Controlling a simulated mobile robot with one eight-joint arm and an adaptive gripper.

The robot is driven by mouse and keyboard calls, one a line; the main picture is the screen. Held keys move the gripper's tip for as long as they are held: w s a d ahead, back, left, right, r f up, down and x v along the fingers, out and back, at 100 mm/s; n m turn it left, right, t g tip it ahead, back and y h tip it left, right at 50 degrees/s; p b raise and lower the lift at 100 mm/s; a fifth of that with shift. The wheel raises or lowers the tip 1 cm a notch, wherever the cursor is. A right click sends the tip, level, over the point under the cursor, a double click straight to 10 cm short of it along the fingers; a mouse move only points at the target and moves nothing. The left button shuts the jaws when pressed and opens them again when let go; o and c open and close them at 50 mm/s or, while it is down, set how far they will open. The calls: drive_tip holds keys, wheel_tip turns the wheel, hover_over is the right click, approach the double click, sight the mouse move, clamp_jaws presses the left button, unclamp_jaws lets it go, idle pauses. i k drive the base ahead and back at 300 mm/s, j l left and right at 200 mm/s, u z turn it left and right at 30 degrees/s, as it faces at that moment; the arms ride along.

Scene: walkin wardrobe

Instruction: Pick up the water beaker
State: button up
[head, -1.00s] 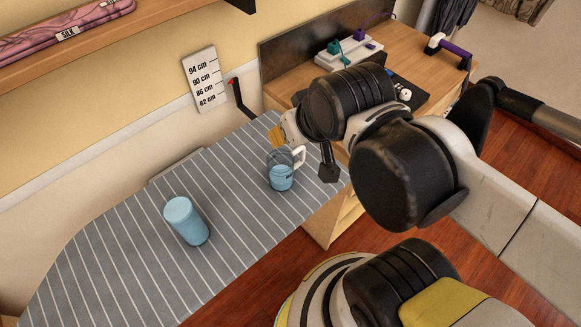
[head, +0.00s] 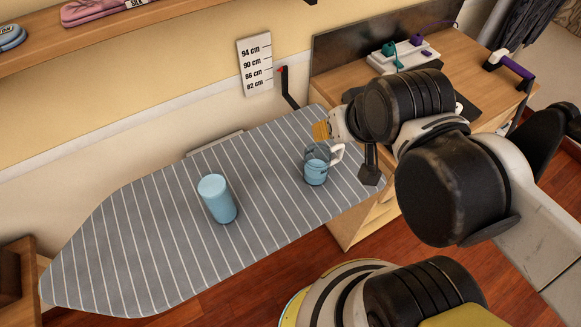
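The water beaker (head: 316,173) is a clear jug with a pale handle and blue liquid in its lower part. It stands upright on the right part of the grey striped ironing board (head: 150,215), its handle to the right. My gripper (head: 350,150) is close by, just above and right of the beaker in the picture. One dark finger (head: 369,166) hangs right of the handle, with a gap between them in the picture. The rest of the gripper is hidden behind my arm or the beaker, so its opening does not show.
A light blue cylinder (head: 217,199) stands left of the beaker on the board. A wooden desk (head: 448,62) with a power strip (head: 403,56) adjoins the board's right end. A shelf (head: 130,32) runs along the wall above. The board's left part is bare.

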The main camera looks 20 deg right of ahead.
sight(213, 188)
drive_tip(key=k+j+z, duration=0.3)
drive_tip(key=k+j, duration=0.25)
drive_tip(key=k+j+z, duration=0.35)
drive_tip(key=k+j, duration=0.25)
